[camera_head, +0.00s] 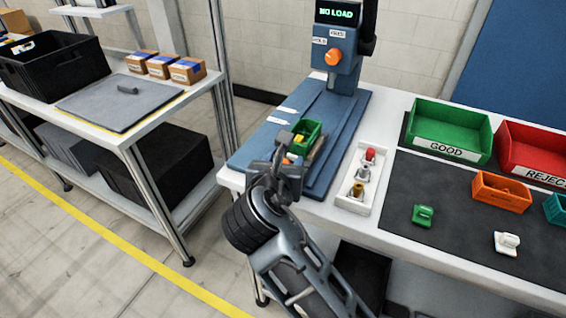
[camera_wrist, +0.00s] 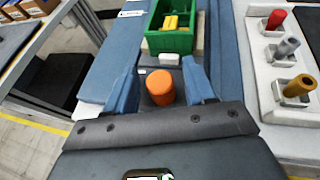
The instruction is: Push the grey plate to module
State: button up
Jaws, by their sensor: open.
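A narrow grey plate (camera_wrist: 150,65) with a white label and an upright orange knob (camera_wrist: 160,87) shows in the wrist view. A green bin (camera_wrist: 170,40) with yellow pieces sits at its far end; the same bin (camera_head: 310,130) shows in the head view. They lie on the blue base of a press-like module (camera_head: 336,55) whose screen reads NO LOAD. My gripper (camera_wrist: 160,78) is open, its two blue fingers on either side of the orange knob. I cannot tell whether they touch it. In the head view my gripper (camera_head: 287,150) hides much of the plate.
A white holder (camera_head: 358,195) with red, grey and yellow-brown pegs stands just right. Beyond it are a GOOD bin (camera_head: 448,130), a REJECT bin (camera_head: 530,150) and an orange bin (camera_head: 500,192). A side table with a black crate (camera_head: 50,65) and boxes stands left.

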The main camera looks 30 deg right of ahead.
jog(key=shift+c, duration=0.4)
grip_shut()
